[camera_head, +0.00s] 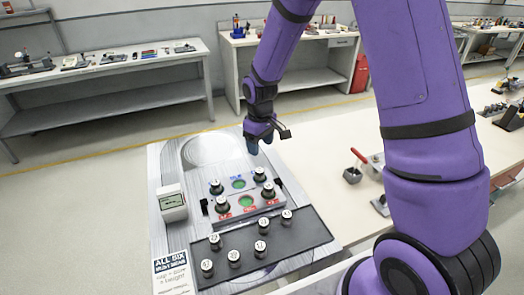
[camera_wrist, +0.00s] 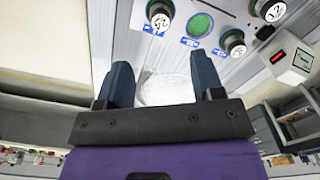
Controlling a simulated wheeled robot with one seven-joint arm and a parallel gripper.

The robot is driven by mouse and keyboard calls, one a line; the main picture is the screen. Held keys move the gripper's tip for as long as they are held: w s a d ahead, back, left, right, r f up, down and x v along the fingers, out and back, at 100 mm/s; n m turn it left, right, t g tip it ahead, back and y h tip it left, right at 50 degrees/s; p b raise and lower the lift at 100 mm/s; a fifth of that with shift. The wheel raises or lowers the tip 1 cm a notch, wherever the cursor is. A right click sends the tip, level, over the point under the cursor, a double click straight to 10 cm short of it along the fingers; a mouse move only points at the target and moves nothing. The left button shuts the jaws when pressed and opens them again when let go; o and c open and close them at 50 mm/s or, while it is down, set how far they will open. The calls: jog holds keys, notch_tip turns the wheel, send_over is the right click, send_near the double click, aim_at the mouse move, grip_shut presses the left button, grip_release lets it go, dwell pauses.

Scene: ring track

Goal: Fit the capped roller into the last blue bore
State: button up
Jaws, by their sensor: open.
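My gripper (camera_head: 261,145) is open and empty, above the far side of the bore block. Its two dark blue fingers (camera_wrist: 164,82) stand wide apart in the wrist view. The bore block (camera_head: 279,203) has a far row with blue labels and a near row with red labels. The middle blue bore (camera_head: 239,184) is empty and green inside; it also shows in the wrist view (camera_wrist: 201,25). Capped rollers stand in the bores on either side, one left (camera_head: 215,187) and one right (camera_head: 260,174). Several white-capped rollers (camera_head: 261,248) stand on the dark tray (camera_head: 290,245); their numbers are too small to read.
The middle red bore (camera_head: 246,202) is also empty, between two capped rollers. The table between is clear.

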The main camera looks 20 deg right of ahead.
jog(key=s+d+r+m+t, duration=0.15)
jog(key=s+r, duration=0.35)
jog(key=r, duration=0.5)
jog(key=s+d+r+m+t, duration=0.1)
jog(key=s+d+r, duration=0.3)
jog(key=r, duration=0.6)
jog(key=s+r+m+t, duration=0.1)
jog(key=s+r, duration=0.2)
jog(key=s, duration=0.3)
jog(key=s+d+r+m, duration=0.1)
jog(key=s+r, duration=0.2)
jog(key=s, duration=0.4)
jog(key=s+r+m+t, duration=0.1)
jog(key=s+r, duration=0.2)
jog(key=s, duration=0.4)
jog(key=shift+d+t, duration=0.15)
jog(key=shift+t, duration=0.2)
jog(key=shift+m, duration=0.25)
